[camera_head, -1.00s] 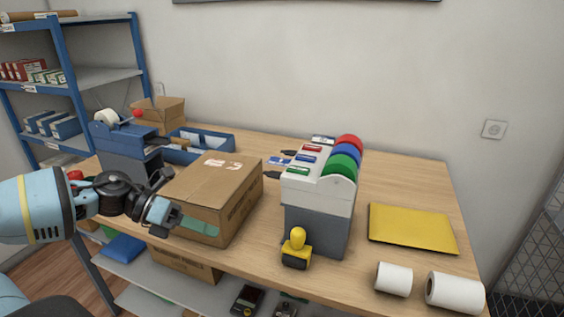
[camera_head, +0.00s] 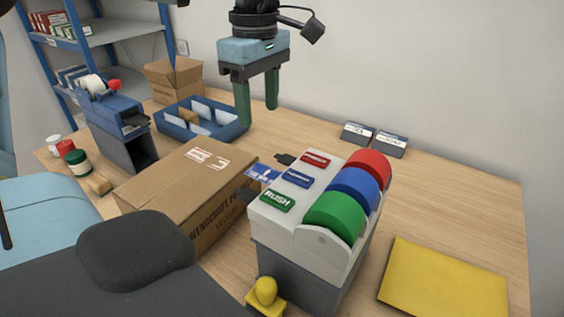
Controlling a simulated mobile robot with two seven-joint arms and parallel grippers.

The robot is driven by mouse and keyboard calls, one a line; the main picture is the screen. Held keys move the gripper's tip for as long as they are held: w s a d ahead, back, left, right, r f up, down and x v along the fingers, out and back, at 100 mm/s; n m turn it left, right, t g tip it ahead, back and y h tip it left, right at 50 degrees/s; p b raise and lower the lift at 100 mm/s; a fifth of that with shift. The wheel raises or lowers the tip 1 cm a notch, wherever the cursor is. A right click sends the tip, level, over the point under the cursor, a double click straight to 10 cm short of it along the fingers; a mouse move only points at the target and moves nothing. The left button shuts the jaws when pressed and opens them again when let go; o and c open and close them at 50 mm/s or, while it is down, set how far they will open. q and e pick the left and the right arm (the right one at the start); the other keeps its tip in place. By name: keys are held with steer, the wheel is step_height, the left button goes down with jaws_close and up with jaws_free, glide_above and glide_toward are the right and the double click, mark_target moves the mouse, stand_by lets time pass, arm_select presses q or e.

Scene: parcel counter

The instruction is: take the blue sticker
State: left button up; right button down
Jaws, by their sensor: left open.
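The blue sticker (camera_head: 262,173) is a small blue and white label. It sticks out from the left side of the white and grey label dispenser (camera_head: 296,229), between two dark tabs. The dispenser carries a red roll (camera_head: 368,166), a blue roll (camera_head: 354,190) and a green roll (camera_head: 335,215). My left gripper (camera_head: 258,113) is open and empty, with its green fingers pointing down. In the picture it is above the blue sticker and apart from it. My right gripper is not in view.
A closed cardboard box (camera_head: 165,186) stands left of the dispenser. A blue divided tray (camera_head: 233,131) and an open carton (camera_head: 174,79) are behind it. A yellow-handled stamp (camera_head: 265,292) and a yellow envelope (camera_head: 443,282) are near the front.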

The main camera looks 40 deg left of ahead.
arm_select(q)
steer(key=b, duration=0.1)
glide_above(260, 171)
step_height(260, 171, down, 4)
steer(key=shift+f, duration=0.2)
step_height(260, 171, down, 4)
steer(key=shift+f+b, duration=0.2)
steer(key=shift+b, duration=0.25)
steer(key=shift+f+b, duration=1.05)
steer(key=shift+f, duration=0.5)
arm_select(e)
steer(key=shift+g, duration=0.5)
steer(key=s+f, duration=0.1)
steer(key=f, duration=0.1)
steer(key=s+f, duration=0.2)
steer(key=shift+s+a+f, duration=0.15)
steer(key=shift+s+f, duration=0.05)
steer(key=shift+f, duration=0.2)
arm_select(q)
steer(key=shift+c, duration=0.3)
steer(key=c, duration=0.4)
